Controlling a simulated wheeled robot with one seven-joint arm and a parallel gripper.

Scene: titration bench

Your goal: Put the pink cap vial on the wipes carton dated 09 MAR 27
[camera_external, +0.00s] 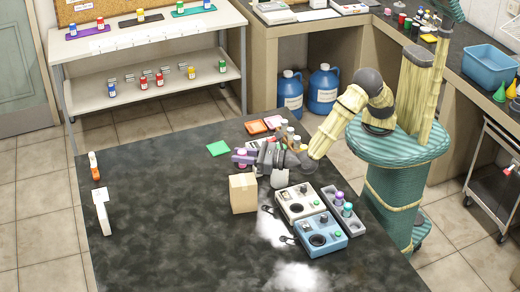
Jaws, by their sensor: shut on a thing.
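My gripper (240,157) reaches out to the left over the dark bench, just behind a brown cardboard box (243,197). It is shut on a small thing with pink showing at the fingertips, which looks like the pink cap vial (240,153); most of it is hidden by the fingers. The cardboard box stands upright on the bench, closed and with a flat top. I cannot read a date on any carton here, so I cannot tell which one says 09 MAR 27.
A white instrument (296,203), a blue instrument (320,237) and a grey rack with vials (342,208) stand right of the box. A green card (218,148) lies behind it. A white item (102,213) stands at the left edge. The bench's left middle is clear.

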